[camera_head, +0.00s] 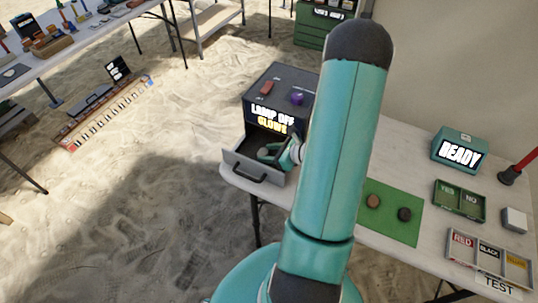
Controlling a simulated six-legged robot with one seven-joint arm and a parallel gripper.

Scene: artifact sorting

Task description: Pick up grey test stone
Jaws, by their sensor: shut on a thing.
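The grey test stone (264,153) shows as a small grey lump inside the open drawer (245,166) of a dark grey lamp box. My gripper (275,153) reaches into the drawer from the right and is shut on the stone. The stone is low in the drawer; whether it touches the drawer floor I cannot tell. My teal arm hides part of the box's right side and of the table.
The lamp box (284,76) reads "LAMP OFF GLOWS" and carries a red and a purple piece on top. A green mat (392,228) holds a brown and a black stone. A YES/NO tray (460,217), colour-labelled tray (459,252) and READY box (456,138) stand right.

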